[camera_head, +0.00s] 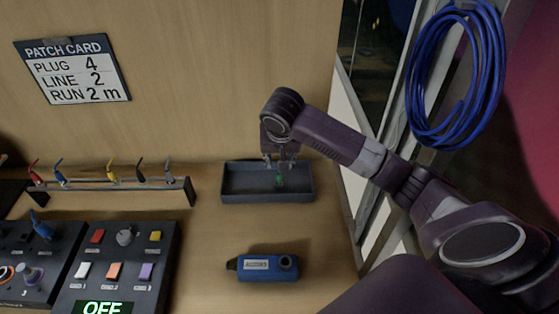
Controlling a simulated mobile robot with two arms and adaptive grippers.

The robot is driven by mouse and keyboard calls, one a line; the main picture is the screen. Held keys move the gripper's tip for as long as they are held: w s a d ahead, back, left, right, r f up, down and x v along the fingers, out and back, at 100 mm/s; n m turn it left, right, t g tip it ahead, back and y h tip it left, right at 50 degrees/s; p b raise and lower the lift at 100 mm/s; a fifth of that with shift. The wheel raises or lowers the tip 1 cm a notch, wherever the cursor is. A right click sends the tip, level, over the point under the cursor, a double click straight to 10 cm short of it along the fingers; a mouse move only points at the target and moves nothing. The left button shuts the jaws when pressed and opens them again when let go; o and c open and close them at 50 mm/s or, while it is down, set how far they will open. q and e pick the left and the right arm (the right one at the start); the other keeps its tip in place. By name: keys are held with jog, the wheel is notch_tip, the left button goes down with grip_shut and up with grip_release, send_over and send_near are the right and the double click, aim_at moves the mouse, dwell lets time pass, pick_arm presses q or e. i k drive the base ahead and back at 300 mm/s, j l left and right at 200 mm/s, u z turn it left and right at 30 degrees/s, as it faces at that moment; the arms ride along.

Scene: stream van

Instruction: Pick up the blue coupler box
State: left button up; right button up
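The blue coupler box (267,268) lies on the wooden counter at the lower middle. It has a white label on its front, a dark stub at its left end and a round dark port at its right. My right gripper (280,163) points down over the dark grey tray (230,196), behind the box and apart from it. Its fingers look spread. My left gripper is not in view.
A rack (115,186) with several coloured plugs stands left of the tray. Control panels (120,262) with buttons fill the lower left. A patch card (73,71) hangs on the wall. A blue cable coil (455,75) hangs at the upper right. The counter around the box is clear.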

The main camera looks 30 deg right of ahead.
aim_at(256, 268)
jog(key=k+j, duration=1.55)
jog(key=k, duration=0.15)
